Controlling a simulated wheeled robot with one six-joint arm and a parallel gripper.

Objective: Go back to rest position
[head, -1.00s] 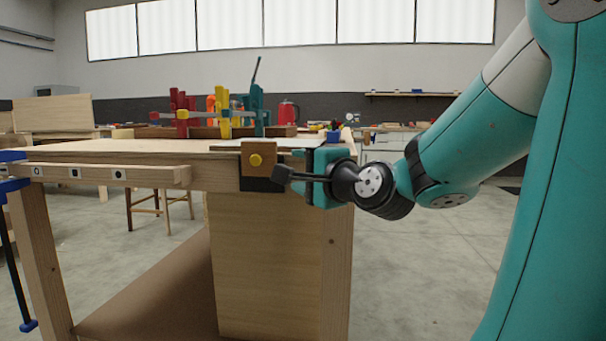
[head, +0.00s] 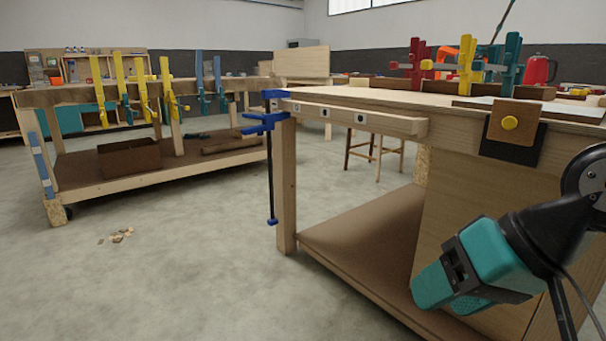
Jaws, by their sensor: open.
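My gripper (head: 462,272) is at the lower right of the head view, teal with a black wrist. It is tilted, with its tip toward the lower left. It is in front of the side panel of the near workbench (head: 350,96), below the bench top. It is open, and I see nothing held in it. Whether it touches the bench cannot be told from this view. The rest of my arm is cut off by the right edge.
Another workbench (head: 115,182) with yellow and blue clamps stands at the left. Open floor (head: 190,260) lies between, with small scraps (head: 118,236).

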